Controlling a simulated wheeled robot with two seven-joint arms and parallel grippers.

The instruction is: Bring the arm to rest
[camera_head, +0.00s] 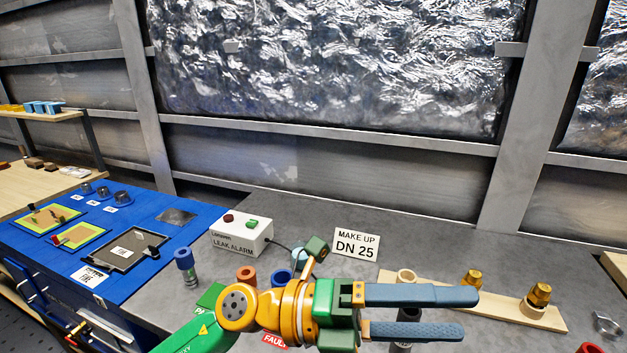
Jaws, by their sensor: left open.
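My left gripper (462,313) reaches in from the bottom left, with a green and orange wrist and two long grey-blue fingers pointing right. The fingers are parallel and apart, with nothing held between them. The gripper is over the grey bench (440,245), in front of a wooden strip (512,308) that carries brass fittings (539,294). The near end of a dark cylinder shows below the lower finger, partly hidden. My right gripper is not in view.
A white leak alarm box (241,234) and a "MAKE UP DN 25" sign (356,244) stand behind the gripper. A blue-topped fitting (185,262) stands to the left. Blue panels with trays (123,246) fill the left. The bench's back right is fairly clear.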

